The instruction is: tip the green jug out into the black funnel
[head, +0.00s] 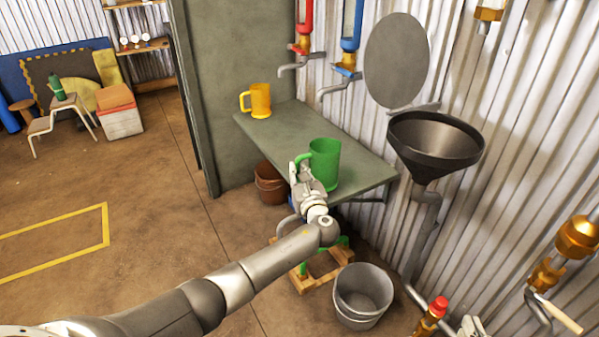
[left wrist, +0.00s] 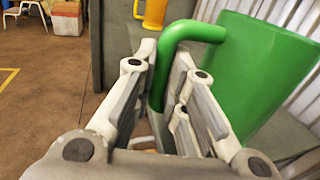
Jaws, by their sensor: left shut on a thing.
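The green jug (head: 325,163) is upright at the front part of the grey shelf, by its near edge; I cannot tell whether its base touches the shelf. My left gripper (head: 300,172) is shut on the jug's handle, on the jug's left side. In the left wrist view the green jug (left wrist: 250,75) fills the right side, and its handle runs down between my fingers (left wrist: 160,85). The black funnel (head: 435,140) is on the corrugated wall to the right of the jug, over a grey pipe. What is inside the jug is hidden.
A yellow jug (head: 260,101) stands at the back of the grey shelf (head: 350,172). Red and blue taps (head: 346,72) hang on the wall above. A grey bucket (head: 362,296) stands on the floor below the funnel. A brass valve (head: 577,238) sticks out at right.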

